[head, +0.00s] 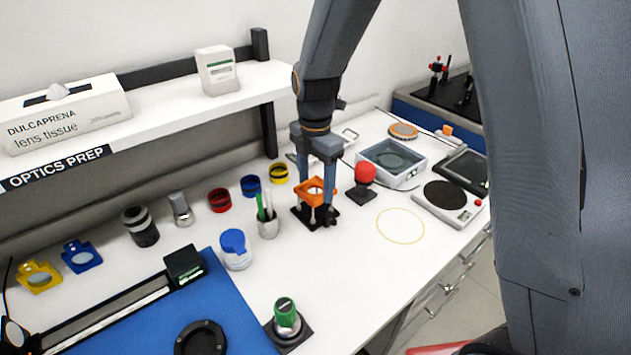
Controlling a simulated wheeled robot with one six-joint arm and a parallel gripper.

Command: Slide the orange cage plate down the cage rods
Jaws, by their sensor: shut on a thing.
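The orange cage plate (311,188) is a square frame with a round opening. It sits around the upright cage rods (312,213), above a dark square base (299,217) on the white bench. My gripper (318,183) points down from above, its two fingers on opposite sides of the plate, shut on it. The plate looks roughly level and apart from the base. The rods are short and partly hidden by the plate and fingers; how far they pass through the plate is too small to tell.
A cup with green pens (268,226) stands close left of the base. A red ball-topped item (364,177) is close right. A shelf (165,108) runs behind. The bench around the yellow circle (401,226) is clear.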

